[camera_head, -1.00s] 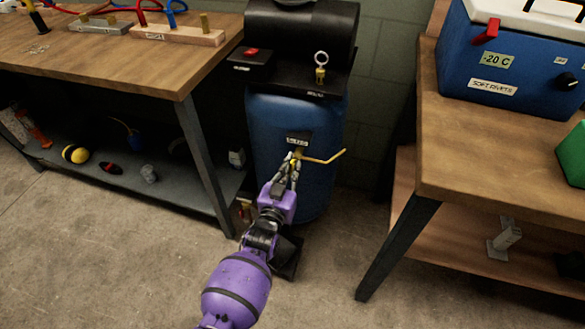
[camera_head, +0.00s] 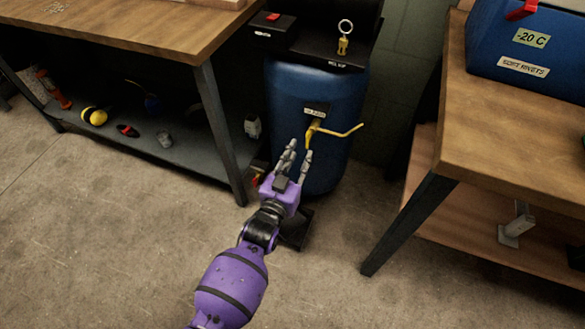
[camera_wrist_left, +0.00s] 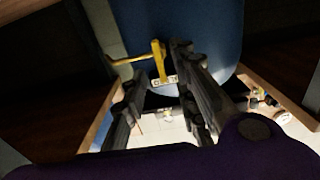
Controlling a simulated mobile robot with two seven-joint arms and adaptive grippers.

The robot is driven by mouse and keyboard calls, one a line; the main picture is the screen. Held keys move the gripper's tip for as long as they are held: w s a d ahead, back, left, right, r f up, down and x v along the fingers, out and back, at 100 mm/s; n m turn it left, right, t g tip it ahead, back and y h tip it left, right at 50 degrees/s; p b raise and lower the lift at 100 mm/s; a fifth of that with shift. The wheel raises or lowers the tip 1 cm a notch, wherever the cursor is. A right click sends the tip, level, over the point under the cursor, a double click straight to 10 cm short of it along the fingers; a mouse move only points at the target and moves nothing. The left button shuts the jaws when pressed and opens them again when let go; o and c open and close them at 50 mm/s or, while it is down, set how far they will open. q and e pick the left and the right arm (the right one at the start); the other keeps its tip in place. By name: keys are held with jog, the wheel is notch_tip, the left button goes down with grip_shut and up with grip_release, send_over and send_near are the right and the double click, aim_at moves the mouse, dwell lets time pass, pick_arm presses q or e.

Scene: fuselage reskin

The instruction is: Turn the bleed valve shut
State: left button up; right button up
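The yellow bleed valve (camera_head: 316,130) sticks out of the front of a blue tank (camera_head: 335,165), under a small dark label plate. Its long yellow handle reaches out to the right in the head view. In the left wrist view the valve (camera_wrist_left: 157,60) appears upside down, with its handle pointing left. My left gripper (camera_head: 297,157) is open and empty, just below and to the left of the valve, and seems apart from it. Its fingers also show in the left wrist view (camera_wrist_left: 160,98), spread with a gap between them. My right gripper is not in view.
A wooden workbench (camera_head: 130,35) with a lower shelf (camera_head: 180,150) stands left of the tank. Another wooden bench (camera_head: 515,120) with a blue cooler (camera_head: 500,45) stands on the right. A key-like ring fitting (camera_head: 344,38) sits above the tank.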

pick_arm(q)
jog(key=v, duration=0.5)
jog(key=shift+a, duration=0.1)
dwell(0.3)
